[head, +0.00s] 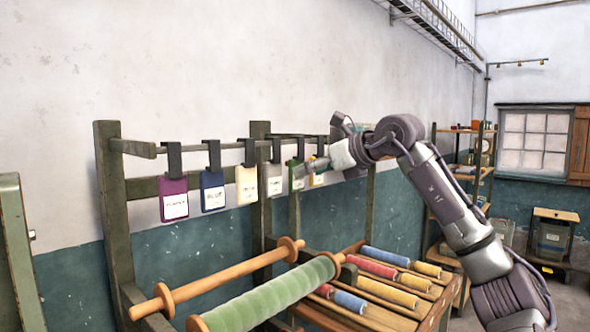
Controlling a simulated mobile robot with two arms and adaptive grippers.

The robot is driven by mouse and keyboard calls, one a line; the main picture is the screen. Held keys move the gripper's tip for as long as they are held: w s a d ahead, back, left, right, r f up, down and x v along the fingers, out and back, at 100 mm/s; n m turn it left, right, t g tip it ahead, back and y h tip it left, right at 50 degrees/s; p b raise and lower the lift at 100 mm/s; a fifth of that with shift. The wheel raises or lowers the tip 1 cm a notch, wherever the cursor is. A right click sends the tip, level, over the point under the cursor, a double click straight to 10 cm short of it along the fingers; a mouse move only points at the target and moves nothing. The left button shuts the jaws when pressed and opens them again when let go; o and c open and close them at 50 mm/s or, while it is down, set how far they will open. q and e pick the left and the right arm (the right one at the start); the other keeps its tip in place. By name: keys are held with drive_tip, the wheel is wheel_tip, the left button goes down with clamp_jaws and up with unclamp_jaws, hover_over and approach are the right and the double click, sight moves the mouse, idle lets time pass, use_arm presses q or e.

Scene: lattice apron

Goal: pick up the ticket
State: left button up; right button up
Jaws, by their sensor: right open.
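Several tickets hang by dark clips from a rail: a purple one (174,199), a blue one (213,190), a cream one (247,184), a grey one (273,179), a green one (297,177) and a yellow one (317,179). My right gripper (318,164) is at the far right end of the row, in front of or beside the green and yellow tickets. It is open. The gripper and wrist partly cover the yellow ticket. I cannot tell whether a finger touches a ticket. My left gripper is not in view.
A green wooden frame (112,218) carries the rail. Below it are a green roll (265,300), a bare wooden roller (225,276) and a rack with coloured spools (378,267). Shelves (483,170) and a box (553,236) stand at the right. The wall behind is close.

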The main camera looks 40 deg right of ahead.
drive_tip(key=p+x, duration=0.1)
drive_tip(key=x, duration=0.3)
drive_tip(key=shift+w+a+f+p, duration=0.1)
drive_tip(key=shift+a+f+p, duration=0.05)
drive_tip(key=shift+f+p, duration=0.25)
drive_tip(key=shift+w+f, duration=0.1)
drive_tip(key=shift+w, duration=0.1)
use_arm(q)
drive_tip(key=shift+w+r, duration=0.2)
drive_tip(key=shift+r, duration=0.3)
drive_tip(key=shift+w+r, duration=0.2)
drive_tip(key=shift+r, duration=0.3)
use_arm(e)
drive_tip(key=shift+s, duration=0.15)
drive_tip(key=shift+s, duration=0.1)
drive_tip(key=c, duration=0.8)
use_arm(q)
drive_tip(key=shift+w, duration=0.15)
use_arm(e)
drive_tip(key=shift+c, duration=0.4)
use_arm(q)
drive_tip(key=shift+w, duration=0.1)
use_arm(e)
drive_tip(key=shift+r, duration=0.2)
